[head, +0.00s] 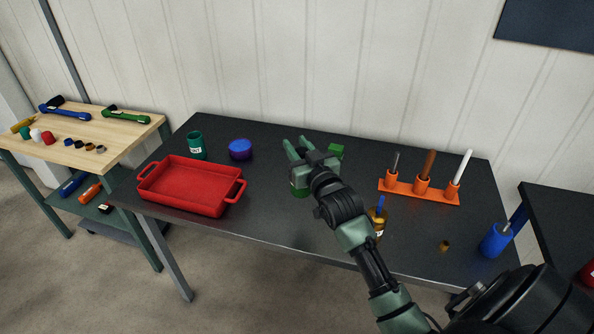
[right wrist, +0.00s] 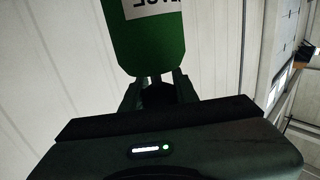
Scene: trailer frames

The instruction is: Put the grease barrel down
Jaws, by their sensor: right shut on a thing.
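The grease barrel is a dark green cylinder (right wrist: 150,45) with a white label, partly cut off at the top of the right wrist view. My right gripper (head: 298,144) is shut on it, with a finger on each side of its lower end in the wrist view. In the head view the gripper is over the middle of the dark table (head: 270,207). A green rounded part shows just below the gripper there; the gripper hides most of it, and I cannot tell whether it touches the table. My left gripper is out of view.
A red tray (head: 190,184), a teal labelled can (head: 196,146) and a blue bowl (head: 240,149) stand on the left. A small green block (head: 336,151) is behind the gripper. An orange rack (head: 420,192), a golden jar (head: 377,224) and a blue cup (head: 494,241) are on the right.

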